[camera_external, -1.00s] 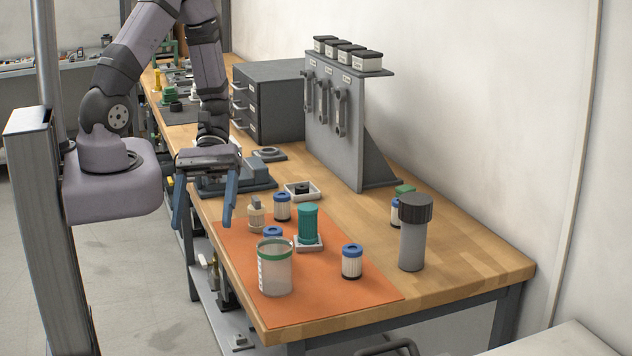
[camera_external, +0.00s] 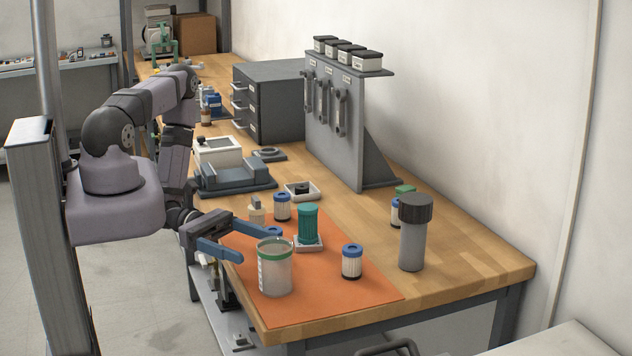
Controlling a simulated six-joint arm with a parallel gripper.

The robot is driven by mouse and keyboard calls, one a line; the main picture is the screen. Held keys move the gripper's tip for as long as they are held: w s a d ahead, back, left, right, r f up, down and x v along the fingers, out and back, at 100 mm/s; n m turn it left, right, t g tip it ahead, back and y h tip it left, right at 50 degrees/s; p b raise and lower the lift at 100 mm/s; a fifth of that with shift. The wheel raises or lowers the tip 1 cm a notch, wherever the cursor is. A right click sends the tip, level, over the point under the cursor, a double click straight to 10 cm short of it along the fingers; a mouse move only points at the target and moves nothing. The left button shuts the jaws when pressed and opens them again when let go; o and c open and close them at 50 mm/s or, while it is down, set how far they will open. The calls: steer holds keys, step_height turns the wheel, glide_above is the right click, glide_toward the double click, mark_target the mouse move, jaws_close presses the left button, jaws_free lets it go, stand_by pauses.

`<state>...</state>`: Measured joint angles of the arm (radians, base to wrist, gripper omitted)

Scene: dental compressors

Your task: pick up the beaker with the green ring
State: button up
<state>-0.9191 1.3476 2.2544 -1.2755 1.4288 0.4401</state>
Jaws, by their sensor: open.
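The beaker with the green ring (camera_external: 275,272) stands upright on the orange mat (camera_external: 333,296) near the front left of the bench. It is a cloudy clear cup with a green band at its rim. My gripper (camera_external: 255,243) is open, its two blue fingers pointing right towards the beaker. The fingers are at about the height of its rim. One finger passes behind the beaker in the picture and the other ends left of it. I cannot tell whether either touches it. Nothing is held.
Blue-capped white filters (camera_external: 352,262) stand on the mat; one is partly hidden behind the beaker and finger. A teal ribbed cylinder (camera_external: 308,224) on a small tray is behind. A grey black-capped canister (camera_external: 412,236) stands at right.

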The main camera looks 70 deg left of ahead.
mark_target(287, 260)
steer(key=shift+d, duration=0.1)
steer(key=shift+x, duration=0.95)
steer(key=shift+d, duration=0.1)
steer(key=shift+f+x, duration=0.2)
steer(key=shift+x, duration=2.35)
steer(key=c, duration=1.1)
